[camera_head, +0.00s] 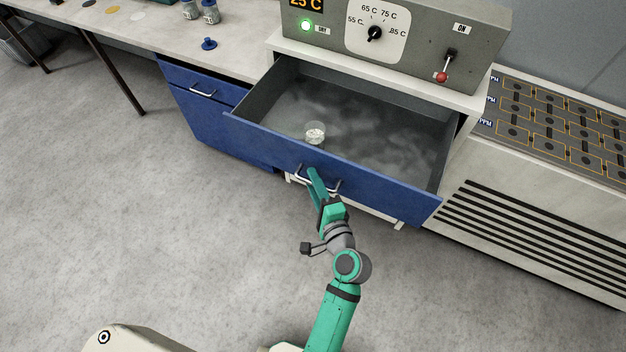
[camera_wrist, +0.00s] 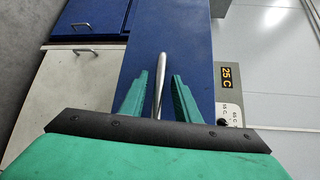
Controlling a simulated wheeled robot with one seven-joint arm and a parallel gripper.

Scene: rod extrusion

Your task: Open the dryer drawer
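The dryer drawer (camera_head: 320,165) has a blue front and a grey inside, and it stands pulled well out below the dryer's control panel (camera_head: 390,40). Its metal bar handle (camera_head: 334,186) is on the front. My gripper (camera_head: 313,176) is at the handle. In the wrist view the handle (camera_wrist: 159,85) runs between the two green fingers of my gripper (camera_wrist: 160,90). Gaps show on both sides of the bar, so the fingers look apart and not closed on it. A small clear dish with white contents (camera_head: 315,132) stands inside the drawer.
A smaller blue drawer (camera_head: 203,90) to the left is closed. The worktop at upper left holds bottles (camera_head: 210,12) and a blue stopper (camera_head: 209,44). A vented cabinet (camera_head: 540,210) with a patterned top stands at right. The floor in front is clear.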

